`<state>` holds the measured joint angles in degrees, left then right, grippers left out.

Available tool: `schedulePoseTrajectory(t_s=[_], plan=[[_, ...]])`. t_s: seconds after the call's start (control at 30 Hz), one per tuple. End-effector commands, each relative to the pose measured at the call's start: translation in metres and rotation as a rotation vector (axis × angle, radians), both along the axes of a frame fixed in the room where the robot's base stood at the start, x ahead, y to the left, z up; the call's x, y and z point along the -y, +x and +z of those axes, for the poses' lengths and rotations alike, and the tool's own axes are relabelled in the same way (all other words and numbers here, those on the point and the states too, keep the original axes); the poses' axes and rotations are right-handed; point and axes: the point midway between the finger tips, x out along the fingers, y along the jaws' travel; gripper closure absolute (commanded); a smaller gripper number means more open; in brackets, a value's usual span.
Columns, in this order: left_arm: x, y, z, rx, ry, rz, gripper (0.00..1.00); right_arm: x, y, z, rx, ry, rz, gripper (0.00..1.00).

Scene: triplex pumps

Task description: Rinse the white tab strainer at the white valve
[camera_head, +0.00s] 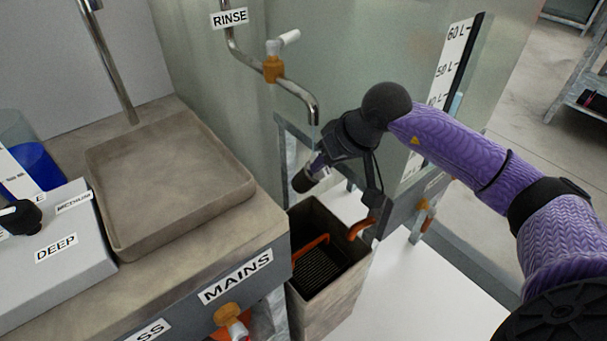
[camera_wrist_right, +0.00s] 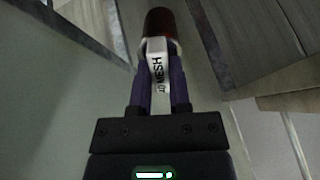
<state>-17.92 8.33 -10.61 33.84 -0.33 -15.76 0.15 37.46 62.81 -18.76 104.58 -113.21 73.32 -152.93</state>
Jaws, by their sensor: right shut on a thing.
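My right gripper (camera_head: 318,165) is shut on the white tab strainer. In the right wrist view its purple fingers (camera_wrist_right: 160,85) clasp the white tab (camera_wrist_right: 158,70), which reads MESH, with a dark red-brown cylinder (camera_wrist_right: 159,23) beyond the fingertips. In the head view the strainer's dark cylinder (camera_head: 303,182) points down and left, below the spout end and above an open bin. The white valve (camera_head: 289,38) has a white handle on an orange body, on the bent metal pipe beside the RINSE sign (camera_head: 230,18). I cannot tell whether water runs. My left gripper is not in view.
The stone-coloured bin (camera_head: 331,297) holds a dark grate and orange parts. A shallow basin (camera_head: 170,180) sits on the counter at left, near a grey box (camera_head: 60,250) marked DEEP and a blue-filled container (camera_head: 32,170). A level scale (camera_head: 450,60) stands behind my right arm.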

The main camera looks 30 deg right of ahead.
Motion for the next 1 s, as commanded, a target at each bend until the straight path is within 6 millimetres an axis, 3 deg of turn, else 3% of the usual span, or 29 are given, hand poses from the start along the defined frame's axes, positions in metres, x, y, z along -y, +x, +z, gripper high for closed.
schedulePoseTrajectory(t_s=[0.63, 1.0], plan=[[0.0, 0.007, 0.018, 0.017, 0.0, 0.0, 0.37, -0.031, -0.064, 0.002, -0.001, -0.005, 0.001, 1.0], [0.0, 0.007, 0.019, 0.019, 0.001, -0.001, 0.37, -0.036, -0.07, 0.0, -0.001, 0.0, 0.002, 1.0]])
